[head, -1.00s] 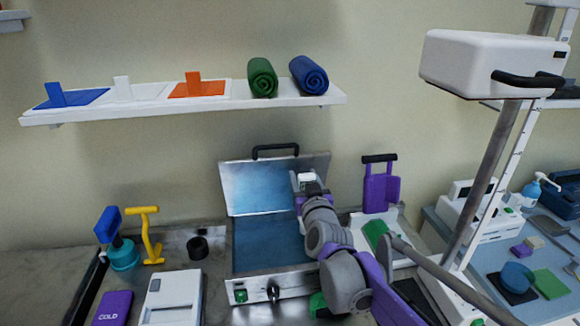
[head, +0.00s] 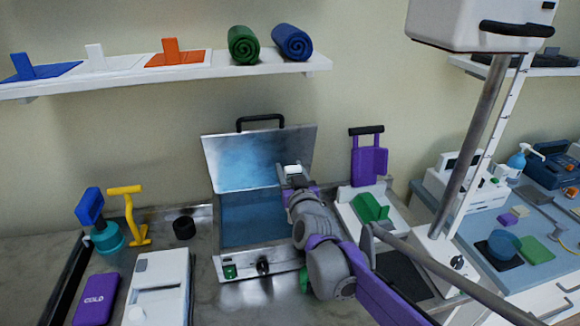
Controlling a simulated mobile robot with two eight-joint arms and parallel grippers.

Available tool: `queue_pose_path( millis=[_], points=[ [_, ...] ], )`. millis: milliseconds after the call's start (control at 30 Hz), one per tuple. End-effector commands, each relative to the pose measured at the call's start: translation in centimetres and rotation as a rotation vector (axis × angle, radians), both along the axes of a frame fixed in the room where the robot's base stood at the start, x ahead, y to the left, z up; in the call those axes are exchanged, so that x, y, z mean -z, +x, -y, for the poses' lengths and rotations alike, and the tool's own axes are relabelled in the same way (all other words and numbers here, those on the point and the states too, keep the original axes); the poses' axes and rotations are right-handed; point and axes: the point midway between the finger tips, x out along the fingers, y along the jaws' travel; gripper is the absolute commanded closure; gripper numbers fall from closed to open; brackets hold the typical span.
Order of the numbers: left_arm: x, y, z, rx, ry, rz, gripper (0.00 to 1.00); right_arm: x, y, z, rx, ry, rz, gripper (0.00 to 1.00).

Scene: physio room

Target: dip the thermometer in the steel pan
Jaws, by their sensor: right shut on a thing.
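The steel pan (head: 240,262) is a box-shaped bath with its lid (head: 258,160) raised at the back and a blue inside (head: 250,218). My right gripper (head: 290,172) is above the right rear part of the pan, in front of the raised lid. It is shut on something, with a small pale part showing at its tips. I take this to be the thermometer, but its shape and lower end are hidden by the gripper and arm. I cannot tell whether it touches the pan's contents. My left gripper is out of view.
Left of the pan stand a black ring (head: 184,228), a yellow T-handled tool (head: 130,215), a teal-based blue device (head: 105,235), a purple cold pack (head: 95,298) and a white box (head: 160,285). A white tray (head: 352,220) with a green block stands right. A shelf (head: 200,75) hangs above.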

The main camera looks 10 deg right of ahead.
Motion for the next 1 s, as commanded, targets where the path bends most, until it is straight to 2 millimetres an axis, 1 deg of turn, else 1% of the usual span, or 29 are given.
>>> queue_pose_path(
  millis=[33, 600, 800, 1000],
  points=[
    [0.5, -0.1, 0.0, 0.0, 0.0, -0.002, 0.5, 0.6, 0.0, 0.0, 0.0, 0.0, 0.0, 1.0],
    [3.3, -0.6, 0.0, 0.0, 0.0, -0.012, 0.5, 4.9, 0.0, 0.0, 0.0, 0.0, 0.0, 1.0],
    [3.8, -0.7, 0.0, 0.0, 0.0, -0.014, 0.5, 5.6, 0.0, 0.0, 0.0, 0.0, 0.0, 1.0],
    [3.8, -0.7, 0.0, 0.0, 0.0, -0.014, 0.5, 5.7, 0.0, 0.0, 0.0, 0.0, 0.001, 1.0]
  ],
)
